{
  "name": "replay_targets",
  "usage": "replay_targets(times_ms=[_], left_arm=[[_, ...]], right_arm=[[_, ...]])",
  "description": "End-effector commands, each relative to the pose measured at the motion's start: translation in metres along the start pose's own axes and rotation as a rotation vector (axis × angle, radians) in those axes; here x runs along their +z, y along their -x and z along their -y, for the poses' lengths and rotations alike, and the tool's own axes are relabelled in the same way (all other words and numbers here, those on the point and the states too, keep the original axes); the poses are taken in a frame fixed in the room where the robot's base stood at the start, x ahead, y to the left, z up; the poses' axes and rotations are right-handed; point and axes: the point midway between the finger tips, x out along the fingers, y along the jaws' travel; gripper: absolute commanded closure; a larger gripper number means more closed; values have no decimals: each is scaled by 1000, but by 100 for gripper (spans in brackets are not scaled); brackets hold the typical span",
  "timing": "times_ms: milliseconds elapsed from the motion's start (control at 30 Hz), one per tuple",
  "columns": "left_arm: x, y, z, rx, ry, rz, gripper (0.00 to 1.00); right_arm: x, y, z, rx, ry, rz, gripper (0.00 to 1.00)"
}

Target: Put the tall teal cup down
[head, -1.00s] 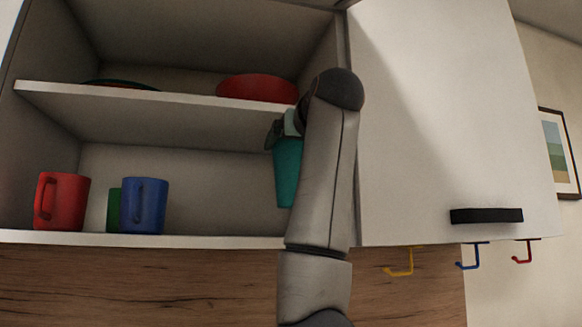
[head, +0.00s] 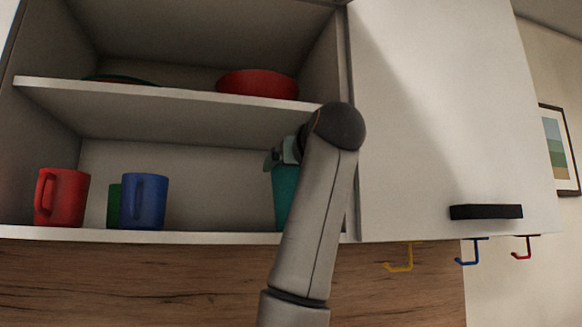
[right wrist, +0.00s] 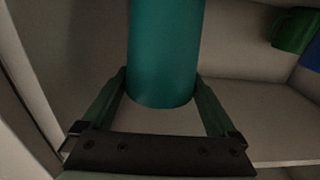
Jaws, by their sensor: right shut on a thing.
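The tall teal cup (head: 284,192) is upright at the right end of the cupboard's lower compartment. My right gripper (head: 282,156) is shut on it near its top, and my right arm hides its right side. The cup's lower end is close to the bottom board (head: 180,237); I cannot tell whether it touches. In the right wrist view the teal cup (right wrist: 165,50) is between the two fingers of my right gripper (right wrist: 162,98). My left gripper is not in view.
A red mug (head: 66,198), a blue mug (head: 145,202) and a partly hidden green cup (head: 114,206) stand to the left. A red bowl (head: 257,84) is on the shelf above. The white door (head: 450,120) is open at right. The board between blue mug and teal cup is clear.

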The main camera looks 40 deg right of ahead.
Motion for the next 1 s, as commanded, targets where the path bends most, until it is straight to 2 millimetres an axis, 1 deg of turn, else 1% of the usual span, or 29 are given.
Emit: replay_targets(times_ms=[33, 67, 100, 367, 467, 500, 567, 667, 800, 900, 1000], left_arm=[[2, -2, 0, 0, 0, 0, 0], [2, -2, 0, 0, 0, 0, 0], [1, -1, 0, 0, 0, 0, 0], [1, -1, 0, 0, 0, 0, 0], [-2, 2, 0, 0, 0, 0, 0], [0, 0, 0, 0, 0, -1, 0], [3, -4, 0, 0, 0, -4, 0], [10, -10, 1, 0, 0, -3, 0], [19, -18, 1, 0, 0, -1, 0], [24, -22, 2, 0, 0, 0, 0], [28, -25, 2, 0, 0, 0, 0]], right_arm=[[4, 0, 0, 1, 0, 0, 99], [3, 0, 0, 1, 0, 0, 5], [2, 0, 0, 1, 0, 0, 1], [2, 0, 0, 1, 0, 1, 0], [-3, 0, 0, 0, 0, 1, 0], [-1, 3, 0, 0, 0, -1, 0], [0, 13, 0, 0, -1, -5, 0], [1, 33, 0, 0, -1, -5, 0], [1, 65, 0, 0, -1, -6, 0], [1, 86, 0, 0, -1, -5, 0], [0, 102, 0, 1, -1, -5, 0]])
